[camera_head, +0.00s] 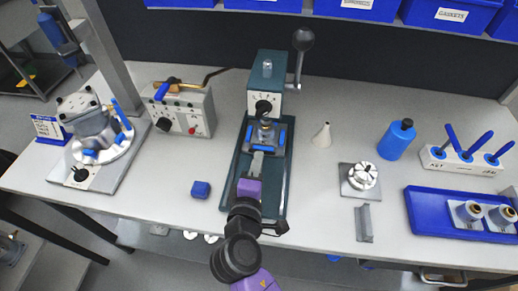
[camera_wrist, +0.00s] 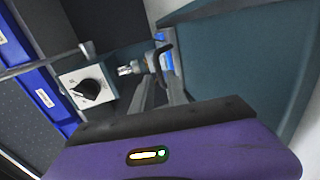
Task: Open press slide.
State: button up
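The press (camera_head: 267,85) is a dark green machine with a white dial panel and a ball-topped lever (camera_head: 299,58). Its slide (camera_head: 282,137) is a blue part low at the front of the column, above the green base plate (camera_head: 236,180). My gripper (camera_head: 257,160) reaches over the base from the front, its fingertips close to the slide. In the wrist view, two grey fingers stand apart at the slide's dark handle (camera_wrist: 157,58), with blue (camera_wrist: 167,59) behind it. I cannot tell whether they grip the handle or only surround it.
A white cone (camera_head: 322,136), a blue bottle (camera_head: 397,139) and a blue tray (camera_head: 426,217) stand to the right. A control box (camera_head: 184,112) is at the left. The bench is clear around the cone.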

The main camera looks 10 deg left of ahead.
jog(key=x, duration=0.5)
grip_shut()
dwell(1.4)
